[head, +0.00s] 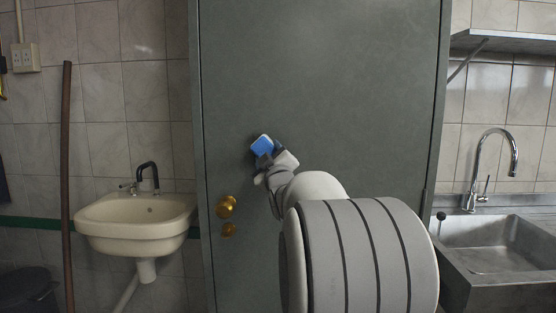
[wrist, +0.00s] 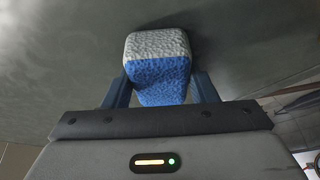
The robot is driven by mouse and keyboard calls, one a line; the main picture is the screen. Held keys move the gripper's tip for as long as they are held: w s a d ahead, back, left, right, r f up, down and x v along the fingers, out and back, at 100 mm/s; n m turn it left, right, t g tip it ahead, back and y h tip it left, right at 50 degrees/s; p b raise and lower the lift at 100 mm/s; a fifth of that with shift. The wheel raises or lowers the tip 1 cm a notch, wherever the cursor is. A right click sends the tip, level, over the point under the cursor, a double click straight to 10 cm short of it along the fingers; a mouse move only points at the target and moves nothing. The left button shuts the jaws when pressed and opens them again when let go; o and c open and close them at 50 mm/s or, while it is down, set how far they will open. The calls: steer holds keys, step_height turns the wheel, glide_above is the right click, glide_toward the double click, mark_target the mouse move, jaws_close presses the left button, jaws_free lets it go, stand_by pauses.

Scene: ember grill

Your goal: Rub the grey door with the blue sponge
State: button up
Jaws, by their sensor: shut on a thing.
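The grey door (head: 330,100) stands closed and fills the middle of the head view. It also fills the upper part of the wrist view (wrist: 60,60). The blue sponge (head: 262,145) has a pale layer on one face, and it shows between the fingers in the wrist view (wrist: 158,72). My gripper (head: 267,156) is shut on the sponge and holds it up at the door, left of the door's middle and above the knob. The sponge's pale end is close to the door surface; I cannot tell whether it touches.
A brass knob (head: 227,206) and a small brass lock (head: 228,229) sit on the door's left side. A white washbasin (head: 135,225) hangs on the left, beside a brown pole (head: 67,170). A steel sink (head: 490,245) stands on the right, below a wall shelf (head: 500,42).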

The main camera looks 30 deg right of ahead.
mark_target(256, 148)
steer(key=shift+w+a+f+b, duration=0.15)
steer(key=shift+w+a+b, duration=0.5)
steer(key=shift+a+b, duration=0.3)
steer(key=shift+w+a+b, duration=0.4)
steer(key=shift+a, duration=0.2)
steer(key=shift+w+a+b, duration=0.6)
steer(key=shift+a+b, duration=0.15)
steer(key=shift+a, duration=0.15)
steer(key=shift+w+a+b, duration=0.3)
steer(key=shift+w+a, duration=0.1)
steer(key=shift+a, duration=0.25)
steer(key=shift+r+p, duration=0.55)
steer(key=shift+r, duration=0.65)
steer(key=shift+s+d+f+b, duration=0.1)
steer(key=shift+s+d+b, duration=0.25)
steer(key=shift+s+d, duration=0.35)
steer(key=shift+s+d+b, duration=0.3)
steer(key=shift+s+d, duration=0.05)
steer(key=shift+d, duration=0.55)
steer(key=shift+s+d+p, duration=0.3)
steer(key=shift+s+d, duration=0.4)
steer(key=shift+d, duration=0.35)
steer(key=shift+s+d+p, duration=0.35)
steer(key=shift+s+d, duration=0.35)
steer(key=shift+d, duration=0.35)
steer(key=shift+s+d+p, duration=0.3)
steer(key=shift+s+d, duration=0.4)
steer(key=shift+d, duration=0.35)
